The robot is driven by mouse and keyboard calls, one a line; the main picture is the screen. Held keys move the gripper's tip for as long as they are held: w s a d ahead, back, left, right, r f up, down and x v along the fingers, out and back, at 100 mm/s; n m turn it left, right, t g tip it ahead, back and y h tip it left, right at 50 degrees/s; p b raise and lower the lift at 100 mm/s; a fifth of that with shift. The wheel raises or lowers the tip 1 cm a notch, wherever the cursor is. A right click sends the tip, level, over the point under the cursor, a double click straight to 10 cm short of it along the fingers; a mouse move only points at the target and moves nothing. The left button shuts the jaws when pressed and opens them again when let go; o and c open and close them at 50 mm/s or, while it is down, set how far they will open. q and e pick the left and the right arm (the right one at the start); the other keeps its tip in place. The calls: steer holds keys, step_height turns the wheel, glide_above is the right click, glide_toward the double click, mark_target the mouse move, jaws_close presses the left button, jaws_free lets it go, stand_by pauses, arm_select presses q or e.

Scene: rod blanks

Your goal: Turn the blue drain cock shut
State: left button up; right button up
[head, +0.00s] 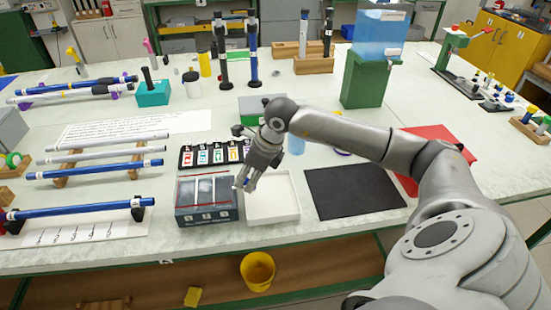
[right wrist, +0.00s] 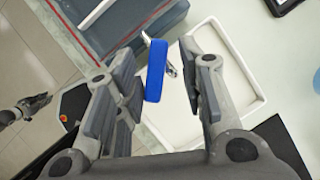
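The blue drain cock (right wrist: 155,70) shows in the right wrist view as a long blue handle with a small metal part beside it. It sits at the side of a grey-blue tank (head: 207,217), above a white tray (head: 272,215). My right gripper (head: 243,184) is open, with one finger on each side of the blue handle. In the right wrist view, the gripper (right wrist: 158,75) shows gaps between the handle and both pads. In the head view the cock is mostly hidden by the fingers. A small dark gripper-like shape, probably my left gripper (right wrist: 28,108), shows low over the floor.
A black mat (head: 355,190) lies right of the tray, with a red sheet (head: 440,145) beyond. Blue and silver rods on stands (head: 85,210) fill the left. A label rack (head: 215,154) stands behind the tank. A yellow bucket (head: 257,271) is below the table edge.

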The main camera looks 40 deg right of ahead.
steer(key=shift+w+d+r+n+g+y+p, duration=0.15)
steer(key=shift+n+g+y+p, duration=0.35)
steer(key=shift+n, duration=0.6)
steer(key=shift+d+r, duration=0.1)
steer(key=shift+d, duration=0.05)
steer(key=b+v, duration=0.2)
steer(key=v, duration=0.8)
steer(key=a+r+t+y, duration=0.1)
steer(key=a+y, duration=0.6)
steer(key=a, duration=1)
steer(key=w+a+r+m+t+y, duration=0.2)
steer(key=a+r+m+t+y, duration=0.45)
steer(key=r+m+t, duration=0.45)
steer(key=s+d+f+m+h, duration=0.1)
steer(key=d+f+m+h, duration=0.5)
steer(key=f+m+h, duration=0.5)
steer(key=s+d+f+m+h, duration=0.1)
steer(key=d+f+m+h, duration=0.5)
steer(key=m, duration=0.8)
steer(key=s+a+f+m+g, duration=0.1)
steer(key=s+f+m+g, duration=0.2)
steer(key=s+f, duration=0.7)
steer(key=s+a+f+m+g, duration=0.2)
steer(key=s+f+m+g, duration=0.1)
steer(key=s+f+g, duration=0.5)
steer(key=s+f, duration=0.3)
steer(key=shift+s+a+m+p, duration=0.3)
steer(key=shift+p, duration=0.1)
